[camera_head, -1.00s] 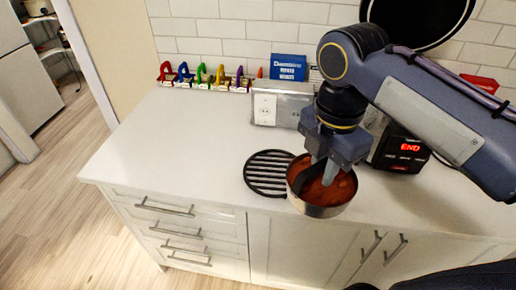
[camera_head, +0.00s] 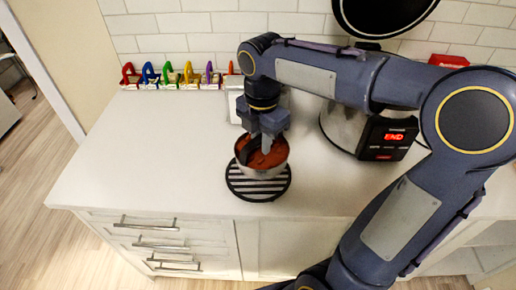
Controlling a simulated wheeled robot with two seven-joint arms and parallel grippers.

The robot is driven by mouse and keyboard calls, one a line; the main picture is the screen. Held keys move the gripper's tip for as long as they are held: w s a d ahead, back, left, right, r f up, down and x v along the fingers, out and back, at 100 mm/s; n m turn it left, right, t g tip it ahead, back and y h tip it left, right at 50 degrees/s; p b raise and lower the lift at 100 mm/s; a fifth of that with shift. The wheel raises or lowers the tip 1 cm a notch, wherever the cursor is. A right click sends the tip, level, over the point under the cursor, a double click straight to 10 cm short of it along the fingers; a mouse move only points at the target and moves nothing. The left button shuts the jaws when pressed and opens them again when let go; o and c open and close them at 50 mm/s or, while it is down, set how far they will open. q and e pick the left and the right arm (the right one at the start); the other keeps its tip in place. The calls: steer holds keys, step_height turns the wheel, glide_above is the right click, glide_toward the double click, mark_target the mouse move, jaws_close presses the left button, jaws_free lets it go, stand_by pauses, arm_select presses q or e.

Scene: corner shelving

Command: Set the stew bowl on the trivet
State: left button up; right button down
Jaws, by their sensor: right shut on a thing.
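The stew bowl (camera_head: 264,172), a metal bowl of reddish-brown stew, is upright over the back part of the black round slatted trivet (camera_head: 258,190). The front slats and rim of the trivet show; the bowl hides its back. I cannot tell whether the bowl rests on the trivet or is held just above it. My right gripper (camera_head: 266,146) points down into the bowl and is shut on it; the exact contact is hard to see. My left gripper is not in view.
A black appliance with a red "END" display (camera_head: 388,138) stands to the right, near my right arm. Several coloured hooked items (camera_head: 175,75) line the back wall. The white counter (camera_head: 140,150) is clear to the left. A dark round pan (camera_head: 385,12) is at the wall.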

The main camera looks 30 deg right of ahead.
mark_target(258, 152)
steer(key=shift+w+f, duration=0.5)
steer(key=shift+f, duration=0.05)
steer(key=f, duration=0.3)
steer(key=shift+w, duration=0.35)
steer(key=shift+f, duration=0.45)
steer(key=shift+f, duration=0.2)
steer(key=c, duration=1.4)
jaws_free()
steer(key=shift+o, duration=0.2)
